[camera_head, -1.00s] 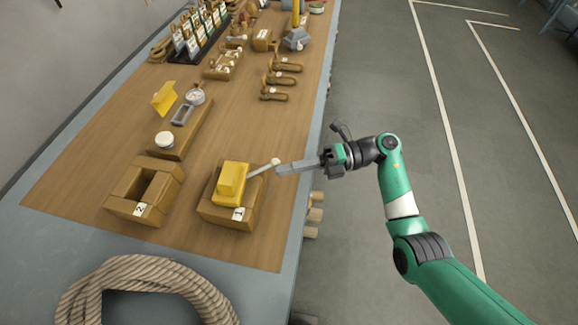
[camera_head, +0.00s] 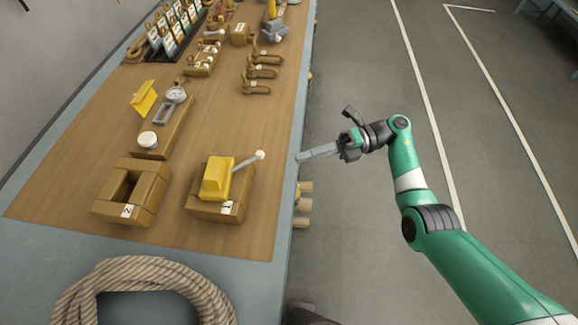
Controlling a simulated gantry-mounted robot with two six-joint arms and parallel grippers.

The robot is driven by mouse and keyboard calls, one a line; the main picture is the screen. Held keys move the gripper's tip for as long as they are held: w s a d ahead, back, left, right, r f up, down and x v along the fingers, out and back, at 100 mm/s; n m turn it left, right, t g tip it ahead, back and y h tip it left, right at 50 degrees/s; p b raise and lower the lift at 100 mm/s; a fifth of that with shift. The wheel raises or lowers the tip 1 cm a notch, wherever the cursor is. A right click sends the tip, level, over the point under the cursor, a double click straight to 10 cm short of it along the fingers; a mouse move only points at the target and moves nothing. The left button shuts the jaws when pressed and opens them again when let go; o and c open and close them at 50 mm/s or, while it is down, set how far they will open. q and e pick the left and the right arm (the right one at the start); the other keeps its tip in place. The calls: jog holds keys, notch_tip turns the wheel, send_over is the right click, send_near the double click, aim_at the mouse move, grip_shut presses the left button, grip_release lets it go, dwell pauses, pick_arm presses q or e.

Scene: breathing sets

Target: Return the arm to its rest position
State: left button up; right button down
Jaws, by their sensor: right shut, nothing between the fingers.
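My right arm comes in from the lower right, green with black joints. Its gripper (camera_head: 303,157) is shut and empty, with the fingertips at the table's right edge, apart from everything on the table. Left of it, a yellow block with a grey lever ending in a white knob (camera_head: 217,178) sits on the wooden block labelled 1 (camera_head: 207,210). The knob points toward the gripper with a clear gap between them. My left gripper is not in view.
A hollow wooden block labelled 2 (camera_head: 147,215) stands left of block 1. A coiled rope (camera_head: 200,287) lies at the near end. Wooden pegs (camera_head: 303,204) stick out from the table's right side. Gauges and wooden clips stand farther back. The floor at right is clear.

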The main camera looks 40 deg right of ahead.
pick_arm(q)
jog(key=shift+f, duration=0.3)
pick_arm(e)
jog(key=shift+d, duration=0.85)
